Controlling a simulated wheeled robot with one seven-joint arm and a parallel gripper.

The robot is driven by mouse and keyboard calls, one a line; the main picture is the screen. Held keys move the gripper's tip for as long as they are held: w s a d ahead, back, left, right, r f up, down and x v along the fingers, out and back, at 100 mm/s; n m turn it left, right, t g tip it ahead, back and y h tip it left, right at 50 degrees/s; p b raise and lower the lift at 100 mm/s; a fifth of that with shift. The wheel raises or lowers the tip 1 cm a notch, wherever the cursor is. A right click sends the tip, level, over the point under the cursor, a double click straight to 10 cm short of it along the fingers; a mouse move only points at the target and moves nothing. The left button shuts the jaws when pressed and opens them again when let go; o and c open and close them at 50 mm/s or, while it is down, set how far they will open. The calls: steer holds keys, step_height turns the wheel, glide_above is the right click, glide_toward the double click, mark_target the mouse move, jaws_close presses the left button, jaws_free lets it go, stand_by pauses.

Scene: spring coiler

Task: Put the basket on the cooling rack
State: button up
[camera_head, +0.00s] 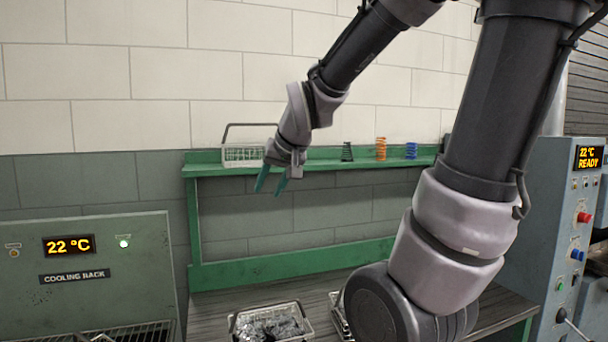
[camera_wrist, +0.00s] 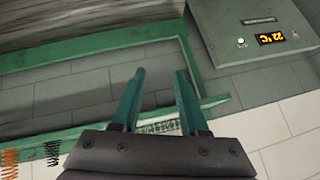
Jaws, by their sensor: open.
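A white wire basket (camera_head: 243,153) with a raised dark handle stands on the green shelf (camera_head: 335,163) at the wall. Part of its mesh shows between my fingers in the wrist view (camera_wrist: 163,127); the rest is hidden behind my gripper. My gripper (camera_head: 269,190) is open and empty, its teal fingers pointing down just right of this basket in the head view. A second basket (camera_head: 308,322), holding grey metallic pieces, sits on the bench below. The cooling rack (camera_head: 110,262) is at the left, reading 22 °C with a green lamp; its grate (camera_head: 130,333) is cut off below.
Black, orange and blue springs (camera_head: 381,148) stand on the shelf right of my gripper. Another basket (camera_head: 338,312) on the bench is mostly hidden by my arm. A grey control box (camera_head: 560,210) reading 22 °C READY stands at the right.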

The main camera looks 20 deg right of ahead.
steer(key=s+d+r, duration=0.1)
steer(key=s+r, duration=0.1)
steer(key=s, duration=0.4)
steer(key=s+d+r+m+g, duration=0.1)
steer(key=s+d+r, duration=0.1)
steer(key=s, duration=0.4)
steer(key=shift+d, duration=0.15)
